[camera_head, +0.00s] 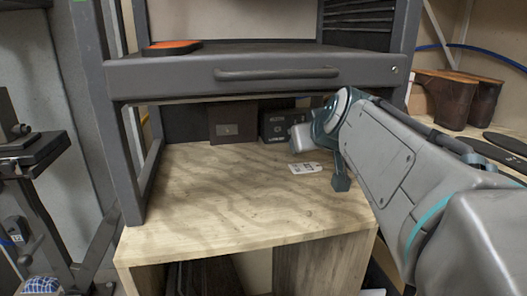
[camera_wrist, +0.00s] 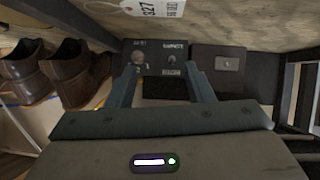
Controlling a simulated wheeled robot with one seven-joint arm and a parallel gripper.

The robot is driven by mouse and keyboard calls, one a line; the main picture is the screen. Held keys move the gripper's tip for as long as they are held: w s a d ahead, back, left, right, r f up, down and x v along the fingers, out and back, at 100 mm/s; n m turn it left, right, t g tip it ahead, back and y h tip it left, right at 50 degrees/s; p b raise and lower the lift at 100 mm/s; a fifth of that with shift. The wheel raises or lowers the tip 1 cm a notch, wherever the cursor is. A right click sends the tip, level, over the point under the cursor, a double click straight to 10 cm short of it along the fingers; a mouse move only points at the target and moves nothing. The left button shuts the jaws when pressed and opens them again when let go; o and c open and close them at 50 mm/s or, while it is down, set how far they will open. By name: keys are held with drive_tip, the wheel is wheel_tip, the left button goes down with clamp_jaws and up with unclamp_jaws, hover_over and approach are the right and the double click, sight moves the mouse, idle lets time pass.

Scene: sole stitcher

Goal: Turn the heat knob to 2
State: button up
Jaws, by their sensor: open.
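A dark control box (camera_wrist: 155,60) sits at the back of the wooden shelf under the drawer. It also shows in the head view (camera_head: 275,124), its right part hidden by my arm. In the wrist view, which is upside down, its face has a larger round knob (camera_wrist: 137,59) at the left and a smaller round control (camera_wrist: 171,58) to its right. Small markings surround them; I cannot firmly read the labels or the knob's setting. My gripper (camera_wrist: 162,68) is open and faces the box, with its fingers apart and nothing between them. Contact with the knob cannot be made out.
A plain dark box (camera_head: 232,124) stands beside the control box. A white tag (camera_head: 306,168) lies on the wooden shelf (camera_head: 220,215). The grey drawer (camera_head: 160,75) with a bar handle hangs above. Brown boots (camera_head: 440,97) stand at the right. The shelf's front is clear.

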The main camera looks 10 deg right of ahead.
drive_tip(key=shift+t+h, duration=0.5)
drive_tip(key=shift+t, duration=0.3)
drive_tip(key=w+d+b, duration=0.1)
drive_tip(key=d, duration=0.1)
drive_tip(key=w+d+r+b, duration=0.1)
drive_tip(key=w, duration=0.1)
drive_tip(key=shift+w+d+r, duration=0.1)
drive_tip(key=shift+d, duration=0.3)
drive_tip(key=p+x, duration=0.1)
drive_tip(key=x, duration=1.2)
drive_tip(key=shift+w+d+p, duration=0.1)
drive_tip(key=shift+w+p, duration=0.1)
drive_tip(key=shift+p, duration=0.2)
drive_tip(key=c, duration=1)
drive_tip(key=shift+b, duration=0.35)
